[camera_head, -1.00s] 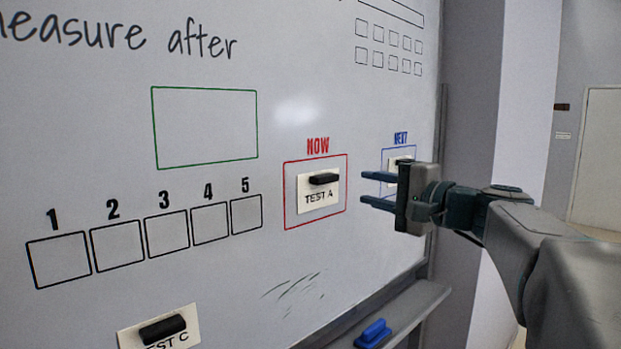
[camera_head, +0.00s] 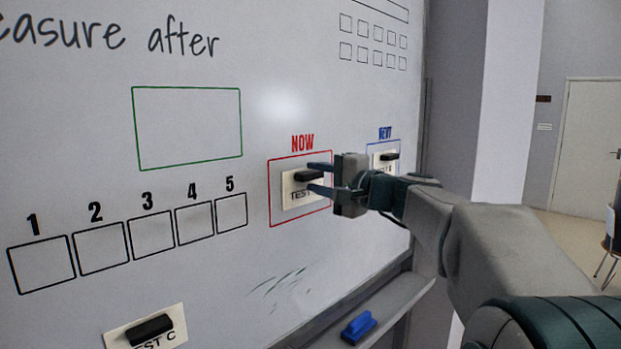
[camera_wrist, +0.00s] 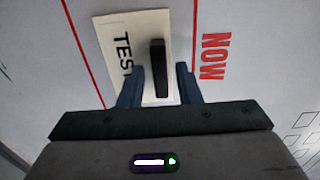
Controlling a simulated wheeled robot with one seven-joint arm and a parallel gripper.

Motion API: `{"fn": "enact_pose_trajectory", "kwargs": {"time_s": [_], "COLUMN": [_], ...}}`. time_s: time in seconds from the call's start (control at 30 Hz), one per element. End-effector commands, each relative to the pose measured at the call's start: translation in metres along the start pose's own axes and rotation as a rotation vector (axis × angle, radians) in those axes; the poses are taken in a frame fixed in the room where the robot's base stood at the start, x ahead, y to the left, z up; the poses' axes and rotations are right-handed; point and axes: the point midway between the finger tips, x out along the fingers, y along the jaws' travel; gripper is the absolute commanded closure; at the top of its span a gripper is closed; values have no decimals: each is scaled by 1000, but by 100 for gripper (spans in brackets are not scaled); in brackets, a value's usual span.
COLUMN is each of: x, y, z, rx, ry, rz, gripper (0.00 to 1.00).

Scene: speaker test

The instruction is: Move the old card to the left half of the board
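The whiteboard (camera_head: 190,270) fills most of the head view. The card in the red NOW frame, lettered TEST with its last letter hidden now, is white (camera_head: 290,199) with a black handle (camera_head: 309,176); the card (camera_wrist: 135,28) and handle (camera_wrist: 158,68) also show in the wrist view. My gripper (camera_head: 318,178) is open, its fingers (camera_wrist: 160,88) on either side of the handle's near end, with gaps visible in the wrist view. A second card (camera_head: 377,165) sits in the blue NEXT frame. The TEST C card (camera_head: 172,340) is low at the left. No card is labelled old.
Numbered boxes 1 to 5 (camera_head: 101,246) and a green frame (camera_head: 190,128) on the left are empty. A tray (camera_head: 395,306) with a blue eraser (camera_head: 358,327) runs below the board. A wall column (camera_head: 455,100) stands at right.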

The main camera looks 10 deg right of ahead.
Motion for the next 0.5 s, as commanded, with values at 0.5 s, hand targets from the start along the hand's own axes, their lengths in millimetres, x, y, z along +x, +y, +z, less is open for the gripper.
{"fn": "enact_pose_trajectory", "kwargs": {"time_s": [0.5], "x": [0], "y": [1], "z": [0], "rx": [0], "ry": [-1], "rz": [0], "gripper": [100]}}
